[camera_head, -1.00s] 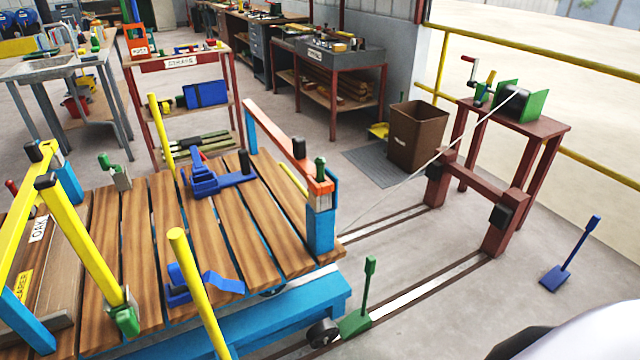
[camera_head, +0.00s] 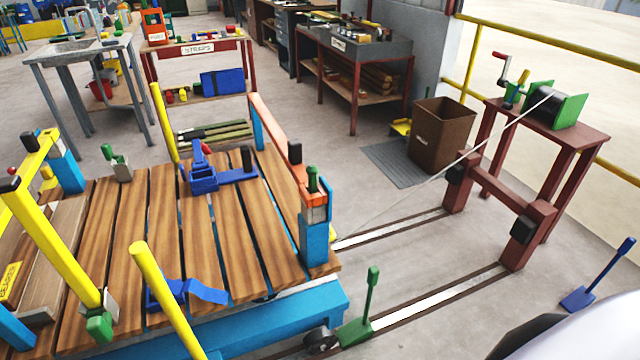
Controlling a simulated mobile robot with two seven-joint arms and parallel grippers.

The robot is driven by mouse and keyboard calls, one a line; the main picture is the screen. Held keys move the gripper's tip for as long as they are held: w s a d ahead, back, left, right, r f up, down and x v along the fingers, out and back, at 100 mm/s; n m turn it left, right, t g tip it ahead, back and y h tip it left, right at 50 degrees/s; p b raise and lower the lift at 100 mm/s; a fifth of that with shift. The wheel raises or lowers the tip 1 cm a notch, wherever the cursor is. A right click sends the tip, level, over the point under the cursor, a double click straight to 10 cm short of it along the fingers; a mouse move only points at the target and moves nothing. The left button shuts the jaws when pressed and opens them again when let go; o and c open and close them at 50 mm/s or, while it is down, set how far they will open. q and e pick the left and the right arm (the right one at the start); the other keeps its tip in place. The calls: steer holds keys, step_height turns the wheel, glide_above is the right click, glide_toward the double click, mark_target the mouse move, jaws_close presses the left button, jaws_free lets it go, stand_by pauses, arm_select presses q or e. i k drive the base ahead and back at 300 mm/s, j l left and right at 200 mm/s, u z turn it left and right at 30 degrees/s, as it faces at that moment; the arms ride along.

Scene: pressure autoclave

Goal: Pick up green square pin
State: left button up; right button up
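A green pin (camera_head: 312,179) stands upright in the orange cap (camera_head: 314,198) of the blue corner post at the cart's right end. Its shape is too small to tell for sure. Other green parts are a small upright handle (camera_head: 107,152) on a grey block at the deck's far left, a green block (camera_head: 100,326) at the foot of the near-left yellow bar, and a green wedge with a tall handle (camera_head: 366,318) on the near rail. I cannot tell which is the square pin. Neither gripper shows in the view.
The wooden-decked blue cart (camera_head: 240,220) carries yellow bars and blue clamps. A cable runs past its right end to a winch on a red table (camera_head: 548,122). A brown bin (camera_head: 441,135) and a blue-handled tool (camera_head: 600,275) stand on the floor. Workbenches line the back.

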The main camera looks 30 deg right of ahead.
mark_target(312, 170)
steer(key=i+l+u, duration=0.15)
steer(key=l+u, duration=0.15)
steer(key=l, duration=1.3)
steer(key=l+u, duration=0.35)
steer(key=l, duration=1.2)
